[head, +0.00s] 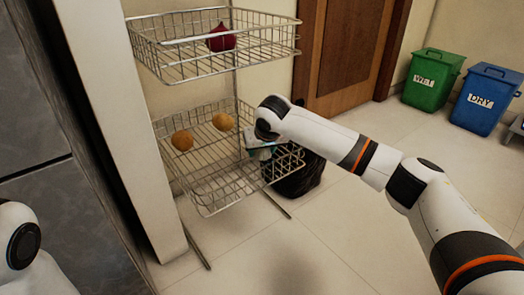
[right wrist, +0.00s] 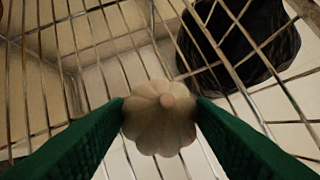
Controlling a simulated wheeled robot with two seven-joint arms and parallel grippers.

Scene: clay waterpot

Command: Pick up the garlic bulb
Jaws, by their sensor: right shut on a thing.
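The garlic bulb (right wrist: 160,125) is pale and ribbed with a short stem, and shows in the middle of the right wrist view. The two green fingers of my right gripper (right wrist: 160,108) press on it from both sides, so the gripper is shut on it. Wire bars of the rack lie behind the bulb. In the head view my right gripper (head: 262,152) is at the right part of the lower basket (head: 215,185), mostly behind my wrist. I cannot make out the bulb there. My left gripper is not in view.
The wire rack's upper basket (head: 180,62) holds a red onion (head: 221,38). Two brown round vegetables, one (head: 182,140) left and one (head: 222,121) right, lie in the lower basket. A black bin (head: 300,178) stands behind it. Green (head: 432,80) and blue (head: 486,98) bins stand far right. The front floor is clear.

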